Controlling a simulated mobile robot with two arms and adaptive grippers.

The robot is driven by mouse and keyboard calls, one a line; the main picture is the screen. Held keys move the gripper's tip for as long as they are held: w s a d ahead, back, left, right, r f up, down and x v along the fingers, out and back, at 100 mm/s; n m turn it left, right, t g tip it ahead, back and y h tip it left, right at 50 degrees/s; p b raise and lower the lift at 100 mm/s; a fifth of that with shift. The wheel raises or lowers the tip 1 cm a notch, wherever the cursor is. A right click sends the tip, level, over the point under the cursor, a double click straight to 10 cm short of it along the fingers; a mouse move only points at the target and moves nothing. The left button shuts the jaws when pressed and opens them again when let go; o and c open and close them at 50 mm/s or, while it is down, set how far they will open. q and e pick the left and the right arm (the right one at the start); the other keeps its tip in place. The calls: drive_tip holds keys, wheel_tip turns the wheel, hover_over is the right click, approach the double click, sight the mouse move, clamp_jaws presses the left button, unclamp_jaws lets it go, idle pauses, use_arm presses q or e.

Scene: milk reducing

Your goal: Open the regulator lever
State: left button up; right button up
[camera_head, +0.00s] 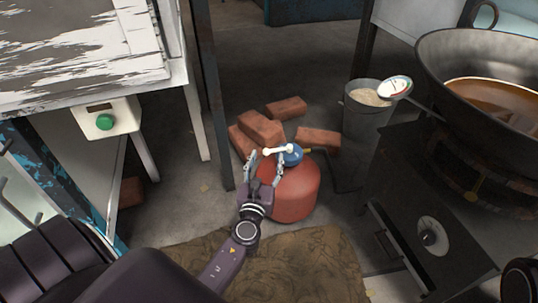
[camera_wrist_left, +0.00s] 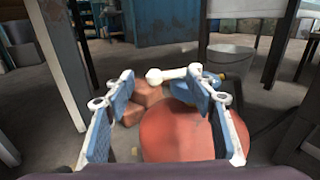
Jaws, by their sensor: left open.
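A red gas cylinder (camera_head: 294,190) stands on the floor near the middle of the head view. A blue regulator (camera_head: 291,154) with a white lever (camera_head: 274,151) sits on its top. In the left wrist view, the red cylinder (camera_wrist_left: 180,132) fills the lower middle, with the white lever (camera_wrist_left: 172,74) and part of the blue regulator (camera_wrist_left: 183,92) above it. My left gripper (camera_head: 265,162) is open at the cylinder's near left side, its fingers pointing toward the lever. In the wrist view the lever shows between and beyond the fingertips; contact cannot be told. My right gripper is not in view.
Several bricks (camera_head: 262,128) lie behind the cylinder. A grey bucket (camera_head: 364,120) stands to its right, near a black stove (camera_head: 425,215) with a large pan (camera_head: 450,100). A dark post (camera_head: 211,90) rises close left. A brown mat (camera_head: 300,265) lies in front.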

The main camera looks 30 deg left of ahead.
sight(278, 150)
use_arm(q)
drive_tip(key=shift+w+a, duration=0.3)
drive_tip(key=shift+w, duration=1.05)
drive_tip(key=shift+c, duration=0.5)
drive_tip(key=shift+a, duration=0.1)
drive_tip(key=c, duration=0.7)
drive_tip(key=shift+s, duration=0.1)
drive_tip(key=c, duration=0.6)
drive_tip(key=shift+s+a, duration=0.1)
drive_tip(key=shift+r, duration=0.1)
